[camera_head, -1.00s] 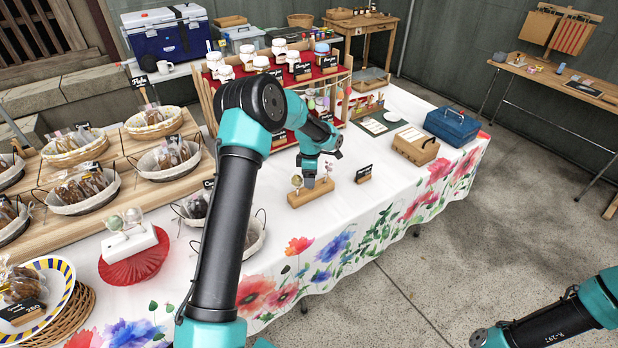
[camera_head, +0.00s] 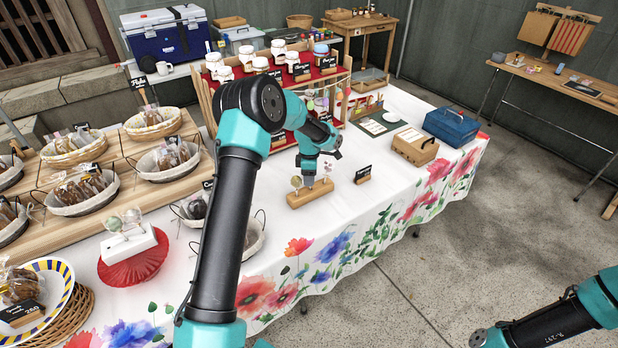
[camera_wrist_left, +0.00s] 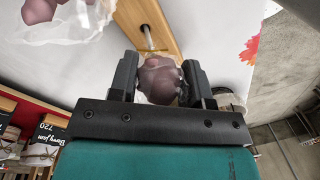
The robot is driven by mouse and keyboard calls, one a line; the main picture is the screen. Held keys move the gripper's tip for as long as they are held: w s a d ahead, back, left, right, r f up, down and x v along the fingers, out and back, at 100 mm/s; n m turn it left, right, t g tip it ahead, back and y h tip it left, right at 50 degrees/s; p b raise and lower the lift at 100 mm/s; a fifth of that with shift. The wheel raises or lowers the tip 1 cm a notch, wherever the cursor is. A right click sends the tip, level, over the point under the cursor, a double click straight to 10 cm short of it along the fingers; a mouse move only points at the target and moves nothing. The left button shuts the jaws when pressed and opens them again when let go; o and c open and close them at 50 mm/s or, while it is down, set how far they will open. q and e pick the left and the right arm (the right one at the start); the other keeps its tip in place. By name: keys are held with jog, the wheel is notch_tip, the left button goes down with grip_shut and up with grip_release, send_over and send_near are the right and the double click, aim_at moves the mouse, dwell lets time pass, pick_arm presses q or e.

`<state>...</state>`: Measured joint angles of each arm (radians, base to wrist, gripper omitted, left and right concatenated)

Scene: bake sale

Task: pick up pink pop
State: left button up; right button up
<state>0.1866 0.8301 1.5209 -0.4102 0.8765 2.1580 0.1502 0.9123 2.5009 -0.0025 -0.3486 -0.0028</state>
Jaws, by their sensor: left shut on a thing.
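A wooden pop stand (camera_head: 311,196) sits on the white tablecloth, and it also shows in the left wrist view (camera_wrist_left: 150,30). My left gripper (camera_head: 309,183) reaches down over the stand. In the left wrist view, my left gripper (camera_wrist_left: 160,80) is shut on a wrapped pink pop (camera_wrist_left: 160,77). Its thin stick runs to the stand. In the head view the gripper hides most of this pop. Another wrapped pinkish pop (camera_wrist_left: 42,9) shows at the top left of the wrist view.
A small black sign (camera_head: 363,174) stands right of the stand. A red-lined jam rack (camera_head: 332,80) is close behind. A white pop holder on a red base (camera_head: 133,262) is at the left. Free tablecloth lies in front of the stand.

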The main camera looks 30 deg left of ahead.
pick_arm(q)
jog(key=shift+r, duration=1.6)
jog(key=shift+s+d+r, duration=0.15)
jog(key=shift+s, duration=0.15)
jog(key=s+d+r, duration=0.1)
jog(key=s+d, duration=0.7)
jog(key=s, duration=0.5)
jog(key=shift+r, duration=0.2)
